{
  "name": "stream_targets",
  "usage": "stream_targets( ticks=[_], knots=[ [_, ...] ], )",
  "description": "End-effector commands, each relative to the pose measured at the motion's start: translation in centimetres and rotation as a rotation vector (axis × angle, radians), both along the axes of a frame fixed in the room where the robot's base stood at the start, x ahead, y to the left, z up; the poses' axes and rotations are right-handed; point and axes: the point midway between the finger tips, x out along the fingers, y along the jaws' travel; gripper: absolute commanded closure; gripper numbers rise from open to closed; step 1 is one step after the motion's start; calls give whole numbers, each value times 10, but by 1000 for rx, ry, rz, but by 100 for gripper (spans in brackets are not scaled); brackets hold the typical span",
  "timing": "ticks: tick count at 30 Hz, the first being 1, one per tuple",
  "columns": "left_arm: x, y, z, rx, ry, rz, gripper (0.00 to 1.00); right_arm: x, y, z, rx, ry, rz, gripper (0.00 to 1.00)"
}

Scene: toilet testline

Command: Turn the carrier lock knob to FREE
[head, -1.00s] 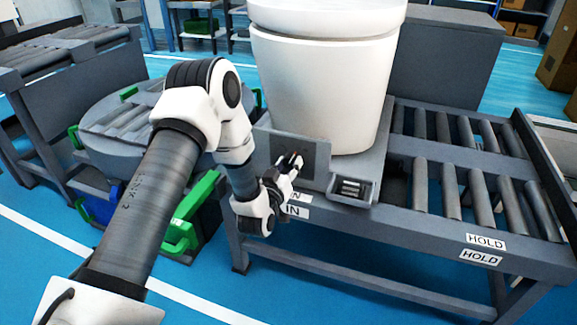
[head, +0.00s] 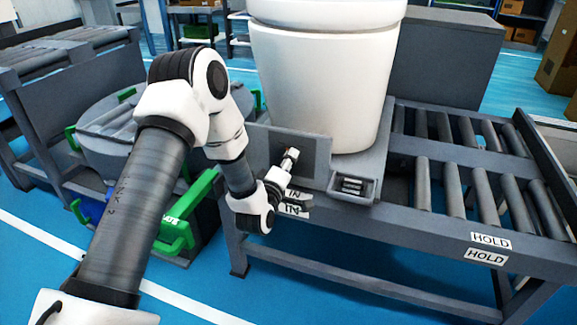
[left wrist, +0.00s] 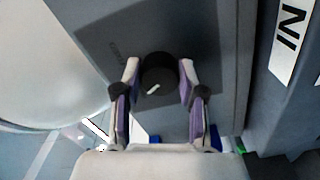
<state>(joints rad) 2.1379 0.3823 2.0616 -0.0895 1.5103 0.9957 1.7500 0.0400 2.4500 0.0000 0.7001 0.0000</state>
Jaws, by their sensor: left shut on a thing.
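The carrier lock knob (left wrist: 158,73) is a round black knob with a short white mark, slanted in the left wrist view. It sits on a dark grey panel (left wrist: 205,45), which also shows in the head view (head: 312,150) on the front of the carrier. Faint lettering on the panel is too small to read. My left gripper (left wrist: 160,70) is shut on the knob, one finger on each side. In the head view the left gripper (head: 290,155) is at the panel and largely hides the knob. My right gripper is not in view.
A large white toilet (head: 320,85) stands on the carrier, close behind the panel. A small grey tray (head: 353,188) is right of the panel. The roller conveyor (head: 450,195) with HOLD labels extends right.

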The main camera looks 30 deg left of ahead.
Motion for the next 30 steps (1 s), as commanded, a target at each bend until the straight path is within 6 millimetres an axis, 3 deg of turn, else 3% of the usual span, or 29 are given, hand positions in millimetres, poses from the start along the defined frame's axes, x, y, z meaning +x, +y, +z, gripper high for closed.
stream_targets(
  ticks=[12,27,28,30],
  knots=[
    [0,0,-1,-192,-45,1,95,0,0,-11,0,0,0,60],
    [0,0,0,-214,-50,2,95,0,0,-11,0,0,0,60],
    [0,0,0,-214,-50,2,56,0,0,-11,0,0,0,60],
    [0,0,0,-214,-50,2,35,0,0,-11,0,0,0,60]
  ],
)
